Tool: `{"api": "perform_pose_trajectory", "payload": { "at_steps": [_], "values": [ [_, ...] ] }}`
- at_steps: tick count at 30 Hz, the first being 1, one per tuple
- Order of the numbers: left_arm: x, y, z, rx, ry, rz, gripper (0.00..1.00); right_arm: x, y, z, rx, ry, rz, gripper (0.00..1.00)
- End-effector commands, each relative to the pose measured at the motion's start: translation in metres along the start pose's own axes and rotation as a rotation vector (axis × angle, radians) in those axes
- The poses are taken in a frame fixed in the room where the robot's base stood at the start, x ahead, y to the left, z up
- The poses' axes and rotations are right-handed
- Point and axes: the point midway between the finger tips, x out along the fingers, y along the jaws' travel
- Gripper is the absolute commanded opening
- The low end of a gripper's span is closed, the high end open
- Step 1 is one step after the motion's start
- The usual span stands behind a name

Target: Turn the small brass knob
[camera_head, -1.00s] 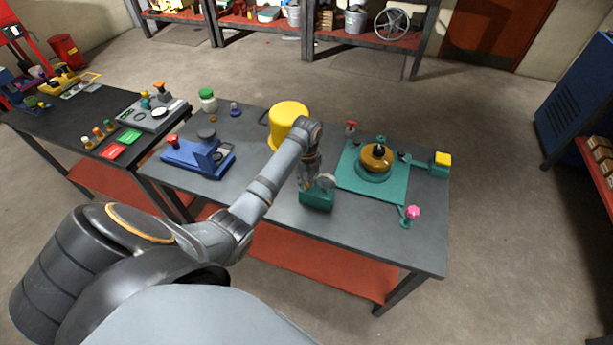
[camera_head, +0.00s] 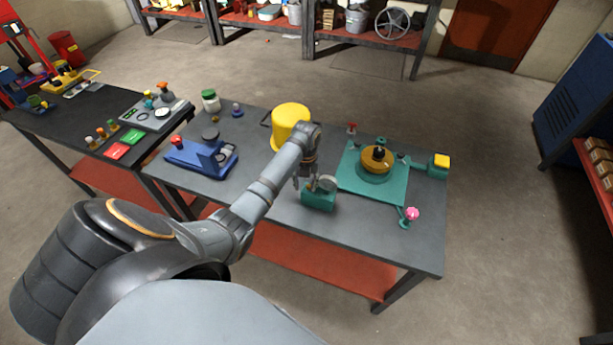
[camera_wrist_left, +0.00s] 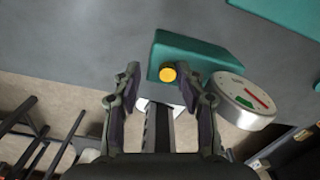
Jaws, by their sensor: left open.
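The small brass knob (camera_wrist_left: 168,74) sticks out of the near face of a teal box (camera_wrist_left: 190,55) in the left wrist view. A round white gauge (camera_wrist_left: 243,98) with a red needle and a green patch is beside it on the right. My left gripper (camera_wrist_left: 161,80) is open, and the knob shows between its fingertips, seemingly beyond them and not gripped. In the head view, the left gripper (camera_head: 304,184) is at the left of the teal box (camera_head: 318,201), and the knob cannot be made out there. My right gripper is not in view.
A yellow cylinder (camera_head: 291,122) stands behind the left forearm. A teal plate (camera_head: 394,190) with a brass dome (camera_head: 376,159) lies to the right of the box. A blue device (camera_head: 200,160) is on the left.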

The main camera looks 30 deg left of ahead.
Motion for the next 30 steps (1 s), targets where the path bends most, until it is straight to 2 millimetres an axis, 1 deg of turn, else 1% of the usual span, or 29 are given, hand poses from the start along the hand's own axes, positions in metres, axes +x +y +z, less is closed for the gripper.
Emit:
{"api": "perform_pose_trajectory", "payload": {
  "at_steps": [1, 15, 17, 20, 23, 26, 30],
  "values": [
    [0.004, -0.003, -0.003, 0.002, 0.008, -0.007, 0.52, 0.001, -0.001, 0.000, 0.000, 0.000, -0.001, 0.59],
    [0.003, -0.005, -0.004, 0.003, 0.009, -0.013, 0.50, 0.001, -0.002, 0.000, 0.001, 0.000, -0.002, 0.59],
    [0.002, -0.006, -0.004, -0.013, 0.009, -0.013, 0.50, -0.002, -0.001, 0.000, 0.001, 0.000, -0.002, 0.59],
    [-0.003, -0.006, -0.005, -0.123, 0.012, -0.012, 0.52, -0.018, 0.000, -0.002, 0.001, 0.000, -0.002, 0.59],
    [-0.005, -0.007, -0.006, -0.302, 0.014, -0.012, 0.52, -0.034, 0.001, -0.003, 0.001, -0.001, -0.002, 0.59],
    [-0.005, -0.008, -0.006, -0.492, 0.015, -0.011, 0.52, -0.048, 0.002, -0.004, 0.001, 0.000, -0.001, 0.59],
    [-0.005, -0.009, -0.007, -0.790, 0.016, -0.008, 0.52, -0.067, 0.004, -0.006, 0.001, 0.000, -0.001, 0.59]
  ]
}}
